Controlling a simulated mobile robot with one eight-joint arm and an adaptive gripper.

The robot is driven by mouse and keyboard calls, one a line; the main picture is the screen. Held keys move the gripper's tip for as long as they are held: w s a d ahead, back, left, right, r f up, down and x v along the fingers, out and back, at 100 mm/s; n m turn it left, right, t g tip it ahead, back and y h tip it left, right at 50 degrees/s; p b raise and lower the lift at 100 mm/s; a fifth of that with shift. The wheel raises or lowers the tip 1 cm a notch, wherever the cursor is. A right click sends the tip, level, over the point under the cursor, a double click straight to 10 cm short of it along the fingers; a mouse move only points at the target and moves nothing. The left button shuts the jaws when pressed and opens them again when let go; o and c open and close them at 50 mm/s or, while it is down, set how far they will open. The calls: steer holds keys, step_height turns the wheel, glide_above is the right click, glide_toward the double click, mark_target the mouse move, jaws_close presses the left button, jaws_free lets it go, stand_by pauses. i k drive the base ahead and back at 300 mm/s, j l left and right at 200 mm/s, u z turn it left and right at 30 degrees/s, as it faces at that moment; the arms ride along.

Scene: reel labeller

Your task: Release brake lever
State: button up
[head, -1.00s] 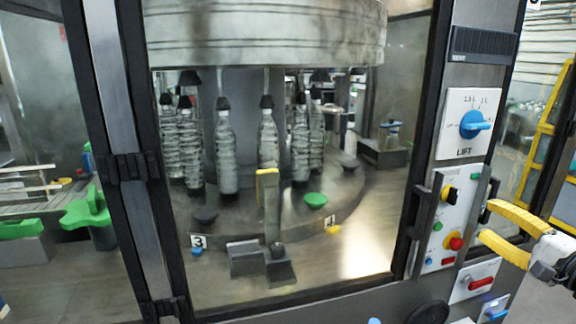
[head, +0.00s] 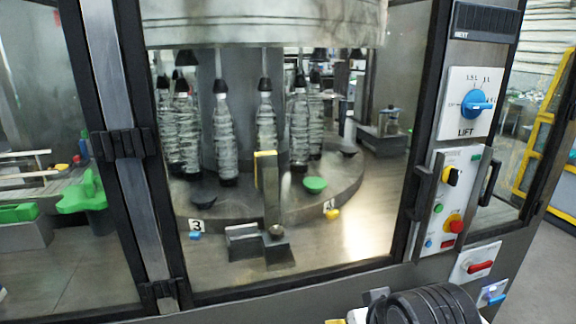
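No part is readable as labelled "brake". A red lever-like handle (head: 480,266) sits on a small white plate low on the right of the machine front, lying nearly level. Inside the glass, an upright grey post with a yellow top (head: 265,172) stands in front of the bottle carousel. I cannot tell which of these is the brake lever. At the bottom edge, a black ribbed part, which looks like my arm, fills the view; a yellow bit of my gripper (head: 335,321) just shows to its left. The fingers are mostly cut off, apart from both handles in the picture.
Above the red handle are a control panel (head: 450,205) with knobs and a blue LIFT switch (head: 476,103). A black door handle (head: 490,184) sticks out beside the panel. The glass front closes off the bottles (head: 225,135). Open floor (head: 535,275) lies at right.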

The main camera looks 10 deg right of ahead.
mark_target(467, 264)
steer(key=l+z, duration=0.1)
steer(key=z, duration=0.35)
steer(key=l+z, duration=0.1)
steer(key=z, duration=0.35)
steer(key=l+z, duration=0.1)
steer(key=z, duration=0.35)
steer(key=k, duration=0.05)
